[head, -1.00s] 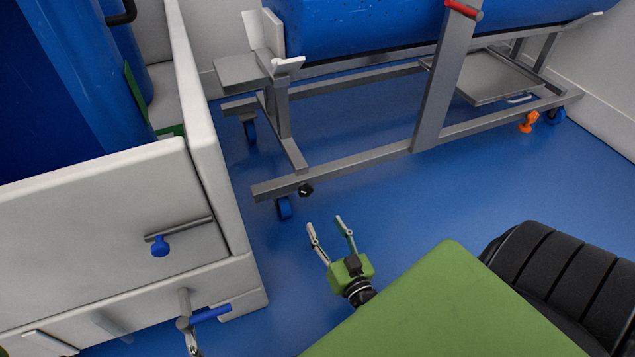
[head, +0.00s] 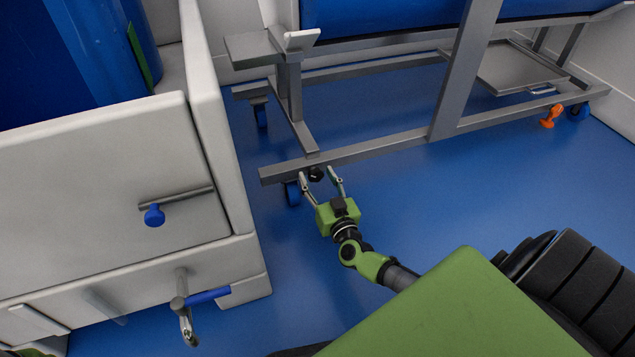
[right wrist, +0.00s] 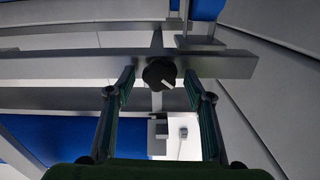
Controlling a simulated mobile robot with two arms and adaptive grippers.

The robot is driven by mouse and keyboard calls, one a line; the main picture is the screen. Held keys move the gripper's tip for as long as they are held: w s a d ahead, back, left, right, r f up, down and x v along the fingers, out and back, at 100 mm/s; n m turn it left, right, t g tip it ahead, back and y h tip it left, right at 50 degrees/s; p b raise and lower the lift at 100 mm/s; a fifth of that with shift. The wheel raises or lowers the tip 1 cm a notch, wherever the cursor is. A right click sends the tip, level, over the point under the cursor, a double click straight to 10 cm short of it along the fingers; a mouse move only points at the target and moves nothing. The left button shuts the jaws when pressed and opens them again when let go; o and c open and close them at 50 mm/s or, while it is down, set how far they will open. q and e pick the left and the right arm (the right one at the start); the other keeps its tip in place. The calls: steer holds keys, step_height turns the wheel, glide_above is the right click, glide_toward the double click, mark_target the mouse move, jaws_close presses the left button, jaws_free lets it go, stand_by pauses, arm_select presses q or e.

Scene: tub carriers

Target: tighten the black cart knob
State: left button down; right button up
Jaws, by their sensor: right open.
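The black cart knob (head: 316,174) sits on the lower grey rail of the cart (head: 375,146), near the rail's left end. In the right wrist view the knob (right wrist: 159,73) is round and black with a white pointer line, and it lies ahead between my finger tips. My right gripper (head: 321,175) is open, with one finger on each side of the knob. In the right wrist view its fingers (right wrist: 160,85) stand apart from the knob with a gap on both sides. My left gripper is not in view.
A white cabinet (head: 95,205) with a blue knob (head: 154,215) and a blue-handled lever (head: 208,297) stands at the left. A blue caster (head: 293,193) is beside the black knob. An orange knob (head: 551,116) is at the cart's far right. Blue floor (head: 450,205) is clear at the right.

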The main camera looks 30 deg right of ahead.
steer(key=shift+w, duration=0.2)
steer(key=c, duration=1.1)
steer(key=shift+m, duration=0.4)
steer(key=shift+m+p, duration=0.4)
steer(key=shift+m, duration=0.2)
steer(key=shift+d+m, duration=0.1)
steer(key=shift+m, duration=1.1)
steer(key=m, duration=0.5)
steer(key=shift+s+d+f+m+p, duration=0.1)
steer(key=shift+f+m+p, duration=0.05)
steer(key=shift+m+p, duration=0.15)
